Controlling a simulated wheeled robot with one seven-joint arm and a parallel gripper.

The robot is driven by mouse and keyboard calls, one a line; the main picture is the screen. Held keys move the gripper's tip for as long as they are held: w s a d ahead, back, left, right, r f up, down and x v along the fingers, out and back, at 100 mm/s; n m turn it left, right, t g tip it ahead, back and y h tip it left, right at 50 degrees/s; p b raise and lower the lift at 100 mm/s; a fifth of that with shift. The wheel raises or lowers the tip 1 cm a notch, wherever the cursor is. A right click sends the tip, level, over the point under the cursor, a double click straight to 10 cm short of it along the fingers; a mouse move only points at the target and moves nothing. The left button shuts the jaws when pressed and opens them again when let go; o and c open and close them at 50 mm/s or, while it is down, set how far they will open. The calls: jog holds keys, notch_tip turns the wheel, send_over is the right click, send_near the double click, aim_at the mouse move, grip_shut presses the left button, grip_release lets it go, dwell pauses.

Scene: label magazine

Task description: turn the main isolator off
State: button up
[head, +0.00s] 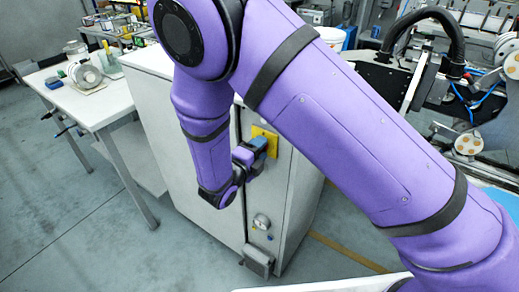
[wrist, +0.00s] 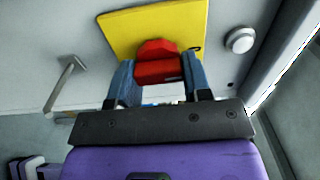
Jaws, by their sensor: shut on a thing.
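The main isolator is a red handle (wrist: 158,66) on a yellow plate (wrist: 192,22), fixed to the front of a grey cabinet; the plate also shows in the head view (head: 270,138). My gripper (wrist: 160,78) has its two blue-grey fingers on either side of the red handle and is shut on it. In the head view my gripper (head: 257,144) is at the yellow plate, and the handle is hidden behind it. I cannot read any position marks on the plate.
The grey cabinet (head: 160,100) stands beside a white bench (head: 85,105) holding several items. In the wrist view, a round knob (wrist: 239,40) is right of the plate and a metal lever handle (wrist: 65,82) is left. Open floor (head: 60,215) lies front left.

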dwell(0.3)
jog(key=o, duration=0.9)
jog(key=v, duration=1.1)
